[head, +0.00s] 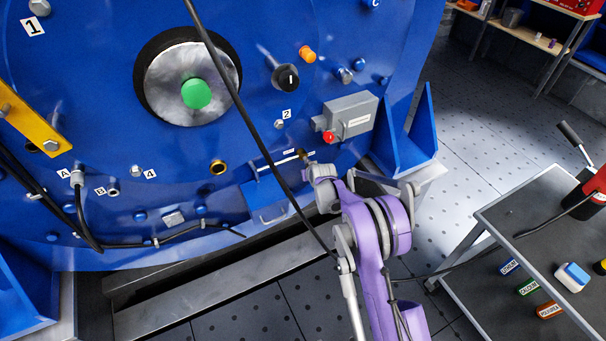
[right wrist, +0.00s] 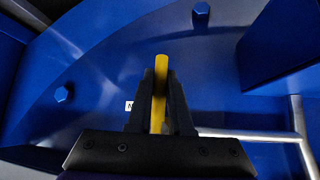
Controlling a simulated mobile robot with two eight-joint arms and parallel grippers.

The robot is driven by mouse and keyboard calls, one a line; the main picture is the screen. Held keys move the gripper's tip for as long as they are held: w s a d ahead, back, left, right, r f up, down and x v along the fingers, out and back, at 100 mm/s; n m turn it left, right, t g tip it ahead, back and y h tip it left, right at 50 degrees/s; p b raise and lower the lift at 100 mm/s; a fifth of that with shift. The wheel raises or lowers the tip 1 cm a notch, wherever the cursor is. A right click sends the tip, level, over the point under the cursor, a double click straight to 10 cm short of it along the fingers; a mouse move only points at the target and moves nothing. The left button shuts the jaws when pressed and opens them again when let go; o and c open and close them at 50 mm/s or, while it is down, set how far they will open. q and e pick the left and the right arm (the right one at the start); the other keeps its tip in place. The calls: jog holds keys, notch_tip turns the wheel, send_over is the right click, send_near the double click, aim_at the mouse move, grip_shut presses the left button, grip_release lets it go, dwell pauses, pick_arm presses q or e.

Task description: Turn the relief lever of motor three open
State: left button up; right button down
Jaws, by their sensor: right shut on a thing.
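The motor is a large blue housing (head: 240,135) filling the left and middle of the head view. My right gripper (right wrist: 160,95) is shut on a yellow lever (right wrist: 161,72), a narrow bar standing between its two dark fingers in the right wrist view. In the head view my right gripper (head: 308,163) is at the lower right of the motor face, below a grey box with a red button (head: 350,118). There my own wrist hides most of the lever. My left gripper is not in view.
A thin silver pipe (right wrist: 250,133) runs close to the right of my fingers. A blue bracket (head: 408,140) juts out right of the grey box. A black cable (head: 232,95) hangs across the motor face. A grey cart (head: 530,220) stands at the right.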

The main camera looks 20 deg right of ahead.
dwell(0.4)
jog(key=c, duration=0.8)
grip_release()
jog(key=shift+c, duration=0.2)
jog(key=p+v, duration=0.2)
jog(key=v, duration=0.9)
jog(key=shift+p, duration=0.3)
